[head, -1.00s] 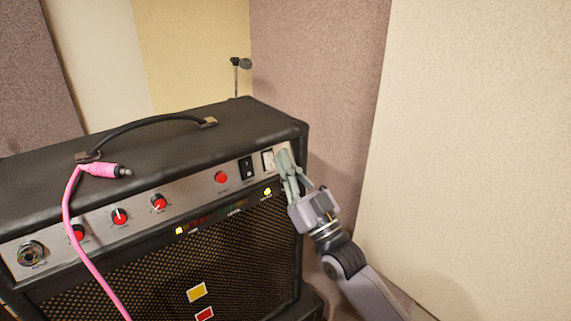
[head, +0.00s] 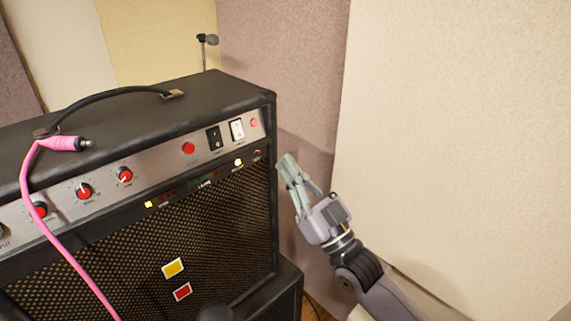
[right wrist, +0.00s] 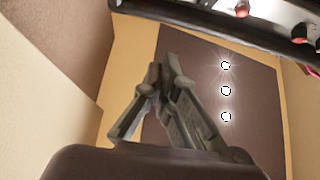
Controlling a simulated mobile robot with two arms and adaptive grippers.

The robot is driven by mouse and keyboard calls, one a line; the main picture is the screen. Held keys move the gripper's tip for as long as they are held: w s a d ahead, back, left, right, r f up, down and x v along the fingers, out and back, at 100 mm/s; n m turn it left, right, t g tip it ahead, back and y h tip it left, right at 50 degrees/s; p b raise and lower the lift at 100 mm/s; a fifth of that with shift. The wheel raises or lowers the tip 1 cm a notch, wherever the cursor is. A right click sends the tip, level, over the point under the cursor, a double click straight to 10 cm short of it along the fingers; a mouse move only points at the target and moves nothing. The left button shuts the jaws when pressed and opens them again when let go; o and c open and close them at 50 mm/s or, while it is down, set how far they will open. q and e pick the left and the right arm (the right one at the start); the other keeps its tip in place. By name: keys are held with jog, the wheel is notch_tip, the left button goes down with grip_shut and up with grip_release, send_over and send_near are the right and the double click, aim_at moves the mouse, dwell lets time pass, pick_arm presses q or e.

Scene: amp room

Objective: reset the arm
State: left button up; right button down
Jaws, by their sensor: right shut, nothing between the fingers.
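My right gripper (head: 287,163) is shut and empty. In the head view it is just right of the amplifier's front right corner, beside it and apart from the switches. In the right wrist view the fingers (right wrist: 165,70) are together with nothing between them. The black amplifier (head: 140,240) stands at the left of the head view. Its silver panel carries a black switch (head: 214,138), a white switch (head: 237,130) and red knobs. Part of the panel also shows at the top of the right wrist view (right wrist: 280,32). My left gripper is not in view.
A pink cable (head: 50,220) lies over the amplifier with its plug on top, near the black handle (head: 110,95). A small microphone (head: 207,39) stands behind the amplifier. Padded wall panels (head: 450,130) close off the right and back.

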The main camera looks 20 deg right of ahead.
jog(key=shift+s, duration=0.1)
jog(key=w+d+f+m+g+h, duration=0.1)
jog(key=w+d+f+g+h, duration=0.15)
jog(key=f, duration=0.95)
jog(key=w+d+f+m+g+h, duration=0.1)
jog(key=w+f+g+h, duration=0.15)
jog(key=f, duration=0.95)
jog(key=s+d+f+g+h, duration=0.1)
jog(key=s+f+g, duration=0.2)
jog(key=f, duration=0.9)
jog(key=s+f+g+h, duration=0.1)
jog(key=s+f+g, duration=0.25)
jog(key=f, duration=0.85)
jog(key=s+f+g+h, duration=0.1)
jog(key=s+f+g, duration=0.4)
jog(key=s+f, duration=1.35)
jog(key=s+f+g, duration=0.3)
jog(key=s+f, duration=0.2)
jog(key=s, duration=0.6)
jog(key=s+a+f+g, duration=0.1)
jog(key=s+f+g, duration=0.2)
jog(key=s, duration=0.9)
notch_tip(320, 180, down, 2)
jog(key=shift+a+h, duration=0.3)
